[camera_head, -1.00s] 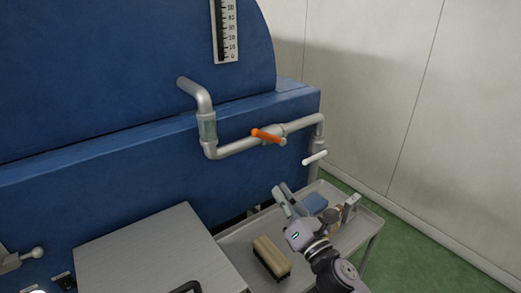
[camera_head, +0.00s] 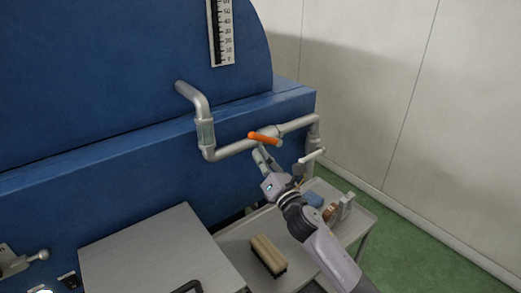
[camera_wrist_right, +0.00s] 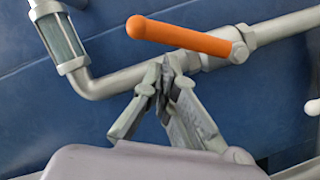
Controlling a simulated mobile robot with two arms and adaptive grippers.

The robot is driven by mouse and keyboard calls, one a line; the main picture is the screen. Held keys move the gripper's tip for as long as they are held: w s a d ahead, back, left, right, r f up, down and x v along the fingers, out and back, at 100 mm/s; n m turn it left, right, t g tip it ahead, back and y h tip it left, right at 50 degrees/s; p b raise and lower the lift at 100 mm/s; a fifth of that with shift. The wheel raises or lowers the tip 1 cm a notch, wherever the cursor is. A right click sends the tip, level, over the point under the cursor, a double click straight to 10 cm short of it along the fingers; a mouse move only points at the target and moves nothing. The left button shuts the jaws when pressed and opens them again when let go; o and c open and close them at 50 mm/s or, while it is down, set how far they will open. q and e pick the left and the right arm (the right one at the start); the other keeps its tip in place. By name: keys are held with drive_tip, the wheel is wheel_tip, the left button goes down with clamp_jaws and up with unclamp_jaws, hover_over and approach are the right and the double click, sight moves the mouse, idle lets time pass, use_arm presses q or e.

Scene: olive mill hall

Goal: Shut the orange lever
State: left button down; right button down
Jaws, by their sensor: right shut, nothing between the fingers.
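The orange lever (camera_head: 264,138) sits on the grey pipe (camera_head: 236,148) along the front of the blue tank. My right gripper (camera_head: 258,155) is shut and empty, just below the lever in the head view. In the right wrist view its fingertips (camera_wrist_right: 164,82) overlap the pipe below the lever's middle; I cannot tell whether they touch it. My left gripper is not in view.
A white-handled lever (camera_head: 312,156) is on the pipe's downward leg, close to my right gripper. Below stands a grey cart (camera_head: 237,244) with a brush (camera_head: 268,256) and small items. A sight glass (camera_head: 205,133) is on the pipe to the left. Green floor lies right.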

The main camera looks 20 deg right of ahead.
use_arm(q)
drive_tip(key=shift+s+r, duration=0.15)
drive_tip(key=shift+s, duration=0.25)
use_arm(e)
drive_tip(key=shift+w+d+r, duration=0.1)
drive_tip(key=shift+w+r, duration=0.15)
drive_tip(key=shift+r, duration=0.05)
use_arm(q)
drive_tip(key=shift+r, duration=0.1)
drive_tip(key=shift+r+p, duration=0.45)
drive_tip(key=shift+p, duration=0.1)
use_arm(e)
drive_tip(key=shift+r+m, duration=0.35)
drive_tip(key=shift+m, duration=0.15)
use_arm(q)
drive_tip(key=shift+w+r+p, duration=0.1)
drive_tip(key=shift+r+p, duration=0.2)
drive_tip(key=shift+p, duration=0.05)
use_arm(e)
drive_tip(key=shift+d+r+m+h, duration=0.1)
drive_tip(key=shift+r+m+h, duration=0.05)
drive_tip(key=shift+m+h, duration=0.15)
